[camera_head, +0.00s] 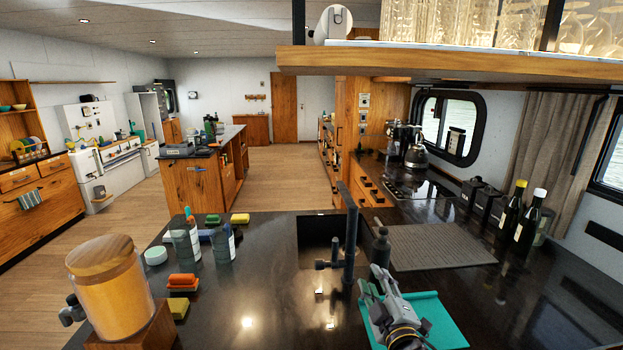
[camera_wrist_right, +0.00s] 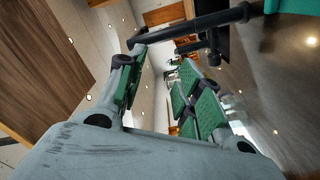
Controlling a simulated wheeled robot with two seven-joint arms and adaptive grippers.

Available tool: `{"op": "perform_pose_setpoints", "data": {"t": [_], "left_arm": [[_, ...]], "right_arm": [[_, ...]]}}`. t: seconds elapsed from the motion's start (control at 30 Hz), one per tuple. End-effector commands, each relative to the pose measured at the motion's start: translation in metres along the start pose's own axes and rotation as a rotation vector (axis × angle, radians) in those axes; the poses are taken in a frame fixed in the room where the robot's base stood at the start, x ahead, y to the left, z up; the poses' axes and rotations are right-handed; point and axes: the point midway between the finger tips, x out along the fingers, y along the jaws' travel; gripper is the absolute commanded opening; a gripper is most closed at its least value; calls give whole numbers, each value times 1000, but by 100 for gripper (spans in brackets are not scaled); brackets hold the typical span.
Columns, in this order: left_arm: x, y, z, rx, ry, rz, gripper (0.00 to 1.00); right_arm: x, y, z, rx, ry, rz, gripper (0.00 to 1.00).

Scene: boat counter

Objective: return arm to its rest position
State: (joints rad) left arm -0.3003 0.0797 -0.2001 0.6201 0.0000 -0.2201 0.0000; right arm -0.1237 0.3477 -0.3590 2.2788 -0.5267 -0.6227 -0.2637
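My right gripper (camera_head: 374,281) is low in the head view, above or beside a teal board (camera_head: 438,318) on the dark counter. It points away from me, toward the sink. In the right wrist view its two green-padded fingers (camera_wrist_right: 162,62) stand apart. I see nothing held between them. I cannot tell whether the gripper touches the board. My left gripper does not show in either view.
A black tap (camera_head: 351,240) and sink stand just beyond the right gripper. A ribbed grey mat (camera_head: 440,247) and dark bottles (camera_head: 527,232) lie to the right. Grey bottles (camera_head: 185,243), sponges (camera_head: 182,282) and a wooden-lidded jar (camera_head: 108,295) are left. An overhead shelf (camera_head: 430,64) hangs above.

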Motion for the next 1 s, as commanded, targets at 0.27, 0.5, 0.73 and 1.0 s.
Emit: {"op": "perform_pose_setpoints", "data": {"t": [0.27,0.5,0.73,1.0], "left_arm": [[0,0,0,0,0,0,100],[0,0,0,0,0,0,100],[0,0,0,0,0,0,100],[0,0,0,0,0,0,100]], "right_arm": [[-38,-46,70,253,-297,-163,35],[-89,-90,117,445,-549,-305,35],[-147,-128,146,600,-778,-439,35],[-200,-155,158,707,-959,-549,35]]}}
